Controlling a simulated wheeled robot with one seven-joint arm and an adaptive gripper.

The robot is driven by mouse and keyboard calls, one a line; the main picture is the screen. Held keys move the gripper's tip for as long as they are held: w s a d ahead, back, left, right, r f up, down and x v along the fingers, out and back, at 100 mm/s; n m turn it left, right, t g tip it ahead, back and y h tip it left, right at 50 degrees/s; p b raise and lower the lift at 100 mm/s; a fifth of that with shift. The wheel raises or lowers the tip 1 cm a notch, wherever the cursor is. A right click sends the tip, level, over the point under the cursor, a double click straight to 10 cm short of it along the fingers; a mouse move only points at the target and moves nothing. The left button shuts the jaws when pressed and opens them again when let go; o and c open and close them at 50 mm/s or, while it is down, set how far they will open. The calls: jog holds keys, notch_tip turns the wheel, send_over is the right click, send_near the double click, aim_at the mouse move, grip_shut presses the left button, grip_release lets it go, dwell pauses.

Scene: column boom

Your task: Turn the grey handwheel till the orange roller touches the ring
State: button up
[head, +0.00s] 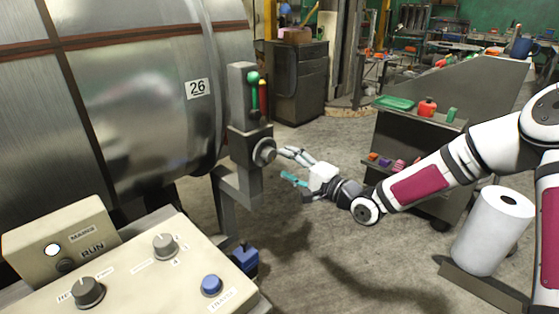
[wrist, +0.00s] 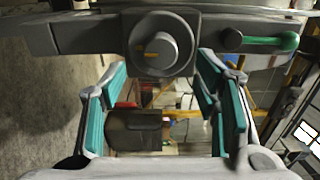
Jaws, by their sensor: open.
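The grey handwheel (head: 265,152) is a small round hub on the side of a grey box on an upright post, beside the big steel drum (head: 140,90). In the wrist view the handwheel (wrist: 160,48) faces me with a short orange mark on it. My gripper (head: 286,166) is just right of the handwheel in the head view, with its fingers pointing at it. In the wrist view my gripper (wrist: 163,78) is open, teal pads apart and nothing between them; the handwheel lies beyond the tips. I cannot pick out the orange roller or the ring.
A green-ended lever (wrist: 270,43) sits right of the handwheel in the wrist view. A control panel (head: 130,265) with knobs fills the lower left. A cart (head: 415,150) and a white roll (head: 492,230) stand at the right. Open floor lies under my arm.

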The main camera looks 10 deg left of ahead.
jog(key=v, duration=0.7)
jog(key=shift+s+d, duration=0.1)
